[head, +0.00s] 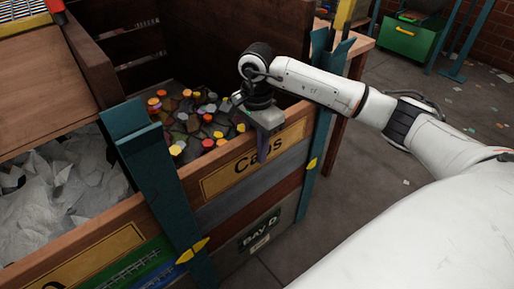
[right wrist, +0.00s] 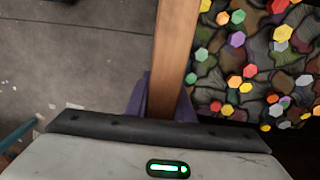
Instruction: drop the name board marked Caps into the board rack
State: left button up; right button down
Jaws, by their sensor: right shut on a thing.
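The name board marked Caps (head: 222,179) is a wooden plank with a yellow label. It stands on edge at the front of a bin, above a grey plank, between two teal posts of the board rack (head: 160,180). My right gripper (head: 262,145) is shut on the board's top edge, one finger in front, partly covering the lettering. In the right wrist view the board (right wrist: 176,50) runs up between the purple fingers (right wrist: 162,100). Whether its ends sit fully in the posts is unclear. My left gripper is not in view.
Behind the board the bin holds many coloured caps (head: 185,120). A neighbouring bin on the left holds crumpled white sheets (head: 60,190). A lower plank reads BAY D (head: 262,235). A green cabinet (head: 408,38) stands at the back right. Floor is open on the right.

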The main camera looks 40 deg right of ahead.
dwell(0.3)
jog(key=shift+r, duration=0.2)
notch_tip(320, 180, up, 13)
jog(key=p, duration=0.9)
jog(key=shift+w+p, duration=0.1)
jog(key=shift+p, duration=0.3)
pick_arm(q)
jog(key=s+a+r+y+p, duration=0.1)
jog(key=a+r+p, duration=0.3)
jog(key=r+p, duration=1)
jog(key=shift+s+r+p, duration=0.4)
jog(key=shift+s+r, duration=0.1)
pick_arm(e)
notch_tip(320, 180, up, 21)
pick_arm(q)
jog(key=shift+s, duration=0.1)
pick_arm(e)
jog(key=shift+f, duration=0.15)
